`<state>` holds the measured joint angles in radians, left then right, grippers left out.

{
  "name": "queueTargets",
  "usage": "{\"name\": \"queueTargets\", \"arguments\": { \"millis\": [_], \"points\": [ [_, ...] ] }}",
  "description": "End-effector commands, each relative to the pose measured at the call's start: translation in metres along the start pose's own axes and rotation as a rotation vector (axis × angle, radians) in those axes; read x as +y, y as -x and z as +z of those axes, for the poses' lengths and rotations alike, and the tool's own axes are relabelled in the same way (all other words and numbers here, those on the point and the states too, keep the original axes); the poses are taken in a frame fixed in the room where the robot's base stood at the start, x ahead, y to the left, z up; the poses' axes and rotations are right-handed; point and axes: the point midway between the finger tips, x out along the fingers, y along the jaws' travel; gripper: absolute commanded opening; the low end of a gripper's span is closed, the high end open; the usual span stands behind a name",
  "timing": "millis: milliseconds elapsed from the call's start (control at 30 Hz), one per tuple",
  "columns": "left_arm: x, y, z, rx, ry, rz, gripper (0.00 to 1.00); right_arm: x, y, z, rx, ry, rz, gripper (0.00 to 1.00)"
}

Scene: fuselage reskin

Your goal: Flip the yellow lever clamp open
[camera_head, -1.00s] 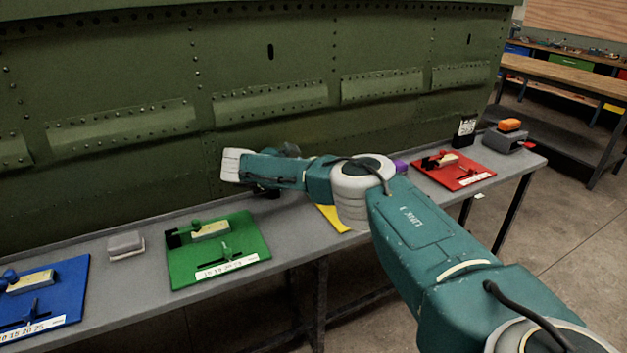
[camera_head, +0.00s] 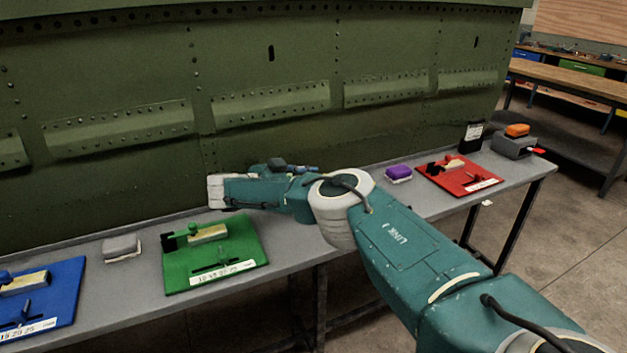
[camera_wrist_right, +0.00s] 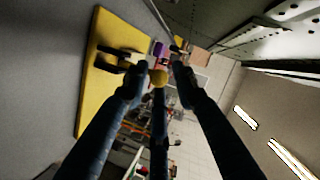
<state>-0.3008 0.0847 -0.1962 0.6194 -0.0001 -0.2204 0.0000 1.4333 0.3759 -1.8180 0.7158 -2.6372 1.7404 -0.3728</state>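In the right wrist view the yellow board (camera_wrist_right: 92,88) stands on the left, with a clamp (camera_wrist_right: 120,55) on it. A round yellow knob (camera_wrist_right: 158,77), which looks like the lever's end, shows between my right gripper's fingertips (camera_wrist_right: 164,71). The fingers are spread, with gaps visible around the knob; I cannot tell whether any finger touches it. The lever below the knob is mostly hidden. In the head view my right arm covers the yellow board and its clamp. My left gripper is not in view.
On the grey bench (camera_head: 110,285) are a green clamp board (camera_head: 250,240), a blue board (camera_head: 68,280), a red board (camera_head: 485,172), a grey block (camera_head: 122,247) and a purple block (camera_head: 398,174). The green fuselage panel (camera_head: 120,60) rises close behind the arm.

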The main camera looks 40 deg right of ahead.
Motion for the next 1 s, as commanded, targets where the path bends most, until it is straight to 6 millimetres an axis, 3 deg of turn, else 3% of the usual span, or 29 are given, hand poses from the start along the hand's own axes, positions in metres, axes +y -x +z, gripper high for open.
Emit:
{"name": "queueTargets", "arguments": {
  "millis": [300, 433, 800, 1000],
  "points": [
    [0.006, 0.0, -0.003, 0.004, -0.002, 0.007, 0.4, 0.002, 0.0, 0.0, 0.001, 0.001, 0.005, 0.37],
    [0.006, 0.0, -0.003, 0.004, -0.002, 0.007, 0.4, 0.001, 0.009, 0.001, -0.001, 0.002, 0.004, 0.37],
    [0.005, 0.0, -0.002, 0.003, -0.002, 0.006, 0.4, 0.0, 0.084, 0.002, -0.002, 0.001, 0.0, 0.37],
    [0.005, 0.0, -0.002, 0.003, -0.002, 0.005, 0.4, 0.0, 0.112, 0.002, 0.0, 0.002, 0.002, 0.37]
  ]
}}
